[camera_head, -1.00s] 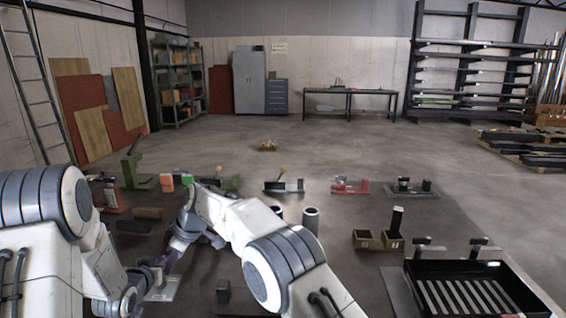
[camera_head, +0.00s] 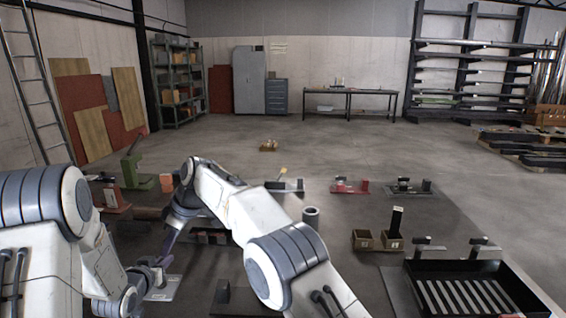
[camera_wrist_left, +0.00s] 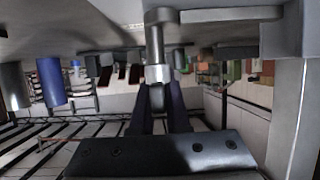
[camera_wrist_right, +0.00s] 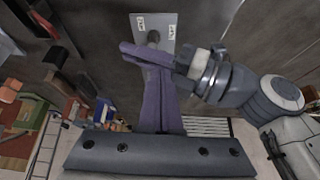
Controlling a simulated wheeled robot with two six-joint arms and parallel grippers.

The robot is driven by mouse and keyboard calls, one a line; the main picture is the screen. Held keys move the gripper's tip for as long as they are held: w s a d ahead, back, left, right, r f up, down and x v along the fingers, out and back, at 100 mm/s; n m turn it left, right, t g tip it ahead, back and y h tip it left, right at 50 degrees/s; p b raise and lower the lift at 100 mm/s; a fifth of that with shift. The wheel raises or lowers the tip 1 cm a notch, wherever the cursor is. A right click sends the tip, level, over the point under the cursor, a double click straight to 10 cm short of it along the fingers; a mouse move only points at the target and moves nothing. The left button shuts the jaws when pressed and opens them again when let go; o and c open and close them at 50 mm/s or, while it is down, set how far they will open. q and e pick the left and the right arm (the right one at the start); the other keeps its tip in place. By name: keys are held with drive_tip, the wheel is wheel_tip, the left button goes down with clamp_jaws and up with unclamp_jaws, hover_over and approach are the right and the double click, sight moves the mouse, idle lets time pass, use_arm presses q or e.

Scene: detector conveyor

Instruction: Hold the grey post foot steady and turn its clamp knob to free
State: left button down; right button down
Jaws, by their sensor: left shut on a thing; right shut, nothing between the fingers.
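The post foot (camera_head: 163,288) is a light grey plate on the floor at lower left in the head view. In the right wrist view the plate (camera_wrist_right: 153,22) carries two small white labels, too small to read, and a short upright post (camera_wrist_right: 153,38). My left gripper (camera_head: 146,264) is low at the foot. My right gripper (camera_head: 166,250) points down just above the foot. Its purple fingers (camera_wrist_right: 142,55) are shut and empty, close to the post. I cannot make out the clamp knob.
Green (camera_head: 135,175) and red (camera_head: 350,187) fixtures stand behind. My two arms are close together at the foot. Open floor lies beyond.

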drive_tip(key=shift+r, duration=0.1)
wheel_tip(320, 180, down, 6)
drive_tip(key=shift+s+d, duration=0.15)
idle(0.6)
drive_tip(key=shift+w+a, duration=0.3)
drive_tip(key=shift+a, duration=0.35)
idle(1.0)
use_arm(q)
drive_tip(key=shift+d, duration=0.1)
use_arm(e)
drive_tip(key=shift+d, duration=0.1)
drive_tip(key=r, duration=0.5)
drive_tip(key=shift+s+d+r, duration=0.15)
drive_tip(key=shift+d+r, duration=0.25)
